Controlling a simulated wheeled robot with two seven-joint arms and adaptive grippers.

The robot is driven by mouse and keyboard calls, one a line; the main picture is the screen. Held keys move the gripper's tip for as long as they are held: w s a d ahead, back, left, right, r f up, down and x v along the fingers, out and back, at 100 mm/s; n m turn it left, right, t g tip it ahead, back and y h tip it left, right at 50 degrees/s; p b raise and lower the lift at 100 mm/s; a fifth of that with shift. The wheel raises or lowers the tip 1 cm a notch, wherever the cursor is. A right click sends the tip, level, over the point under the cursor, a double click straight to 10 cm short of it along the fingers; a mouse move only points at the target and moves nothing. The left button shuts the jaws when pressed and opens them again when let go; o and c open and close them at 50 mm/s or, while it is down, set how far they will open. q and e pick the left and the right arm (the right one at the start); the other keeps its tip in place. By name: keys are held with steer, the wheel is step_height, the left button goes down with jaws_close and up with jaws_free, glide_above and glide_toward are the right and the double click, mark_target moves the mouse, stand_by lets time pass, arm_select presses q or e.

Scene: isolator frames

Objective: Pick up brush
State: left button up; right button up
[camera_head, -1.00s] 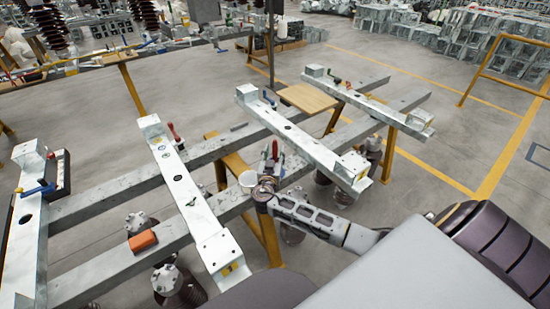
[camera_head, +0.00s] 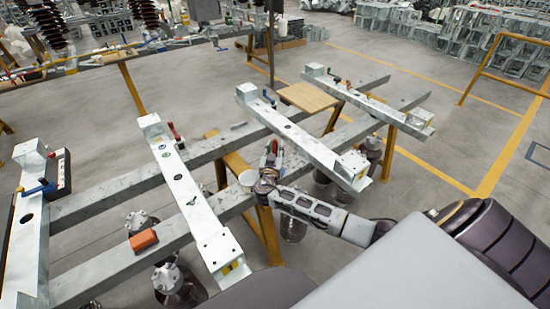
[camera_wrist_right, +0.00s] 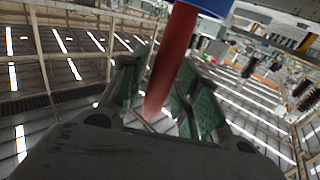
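My right gripper (camera_head: 270,158) stands at the near long grey beam, in the middle of the head view, with its fingers pointing up. A small red handle shows at its fingers. In the right wrist view a long red handle (camera_wrist_right: 174,62) with a blue part at its top runs between the two green-padded fingers (camera_wrist_right: 160,98). The fingers look apart, with gaps beside the handle. I cannot tell for sure that this handle is the brush. An orange-red block (camera_head: 143,240) lies on the near beam at left. My left gripper is not in view.
Pale crossbars (camera_head: 185,195) lie over the long beams (camera_head: 120,265), some with coloured clamp handles. A wooden board (camera_head: 307,97) is behind. Open floor (camera_head: 440,130) lies to the right.

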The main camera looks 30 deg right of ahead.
jaws_close()
steer(key=shift+r, duration=0.15)
steer(key=shift+r, duration=4.9)
